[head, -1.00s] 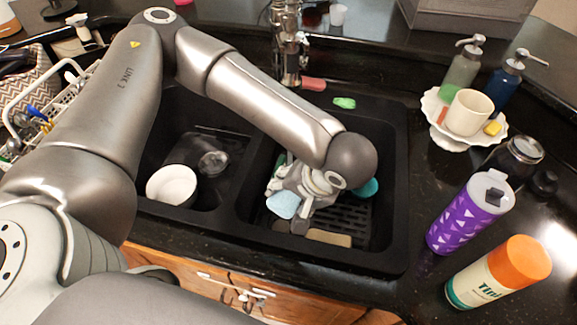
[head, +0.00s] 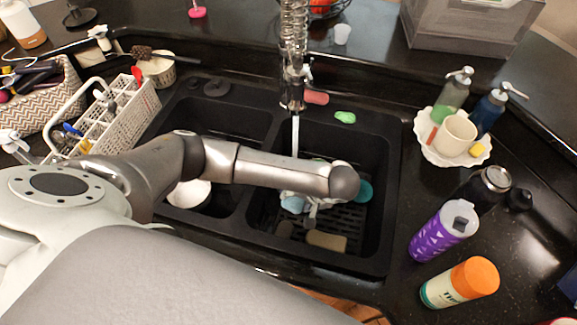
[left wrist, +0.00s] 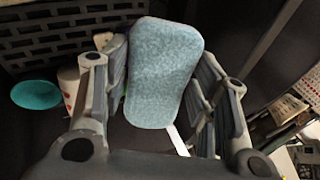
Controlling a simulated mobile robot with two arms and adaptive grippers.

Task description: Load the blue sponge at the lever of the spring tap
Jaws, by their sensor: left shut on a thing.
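The light blue sponge (head: 293,203) is in the right basin of the sink, mostly behind my left arm. In the left wrist view the sponge (left wrist: 165,72) stands between the two fingers. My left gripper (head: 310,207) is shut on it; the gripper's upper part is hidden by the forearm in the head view. The spring tap (head: 294,40) rises behind the sink. Its lever (head: 308,75) appears on the right side of the tap body. A thin white strip (head: 295,135) hangs below the tap. My right gripper is not in view.
A tan block (head: 326,240) and a teal bowl (head: 364,190) are in the right basin (head: 388,215). A white bowl (head: 188,193) is in the left basin. A pink sponge (head: 316,97) and green scrubber (head: 345,117) lie behind.

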